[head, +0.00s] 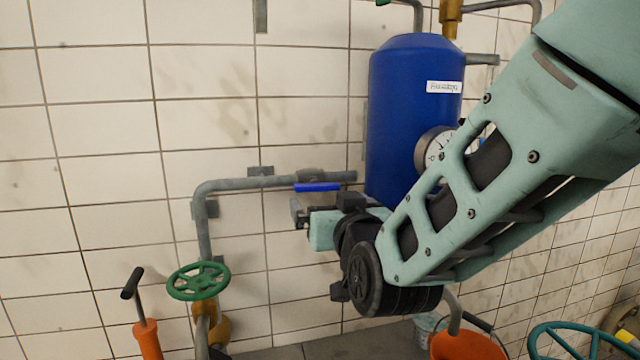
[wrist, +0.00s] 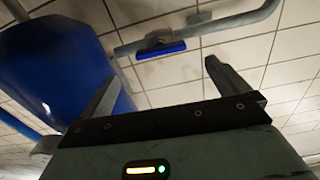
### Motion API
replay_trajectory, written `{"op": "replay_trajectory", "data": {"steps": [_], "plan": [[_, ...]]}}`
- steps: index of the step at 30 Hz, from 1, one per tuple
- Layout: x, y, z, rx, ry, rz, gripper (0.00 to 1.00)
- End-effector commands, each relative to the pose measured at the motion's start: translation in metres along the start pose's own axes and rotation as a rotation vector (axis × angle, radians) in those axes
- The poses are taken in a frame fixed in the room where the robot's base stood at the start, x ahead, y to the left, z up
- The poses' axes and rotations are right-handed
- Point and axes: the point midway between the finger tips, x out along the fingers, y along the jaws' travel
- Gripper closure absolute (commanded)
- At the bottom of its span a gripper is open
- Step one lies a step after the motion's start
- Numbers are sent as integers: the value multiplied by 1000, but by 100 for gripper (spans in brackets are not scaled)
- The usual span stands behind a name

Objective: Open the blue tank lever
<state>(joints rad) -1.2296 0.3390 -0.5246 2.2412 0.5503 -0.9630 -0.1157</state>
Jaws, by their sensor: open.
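The blue lever (head: 317,187) is a short flat bar on a grey horizontal pipe (head: 240,184) left of the blue tank (head: 405,100). It lies along the pipe. In the wrist view the lever (wrist: 160,50) shows beyond the fingers, between their tips. My gripper (head: 298,214) is below and a little left of the lever in the head view, apart from it. In the wrist view my gripper (wrist: 163,72) has its two dark fingers wide apart with nothing between them. My arm hides part of the tank's right side.
A pressure gauge (head: 434,147) sits on the tank, partly behind my arm. A green handwheel (head: 198,281) and an orange pump with a black handle (head: 148,338) stand lower left. An orange bucket (head: 468,346) and a teal wheel (head: 565,342) are lower right.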

Motion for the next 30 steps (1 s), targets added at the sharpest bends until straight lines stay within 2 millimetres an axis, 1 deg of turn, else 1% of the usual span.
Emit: {"op": "replay_trajectory", "data": {"steps": [1, 6, 12, 18, 26, 29, 30], "plan": [[11, 1, -3, -5, 0, 3, 0], [44, 0, -3, -4, 1, 2, 0], [71, 0, -2, -3, 0, 1, 0], [82, 0, 0, 0, 0, 0, 0], [83, 0, 0, 0, 0, 0, 0], [83, 0, 0, 0, 0, 0, 25], [83, 0, 0, 0, 0, 0, 36]]}}
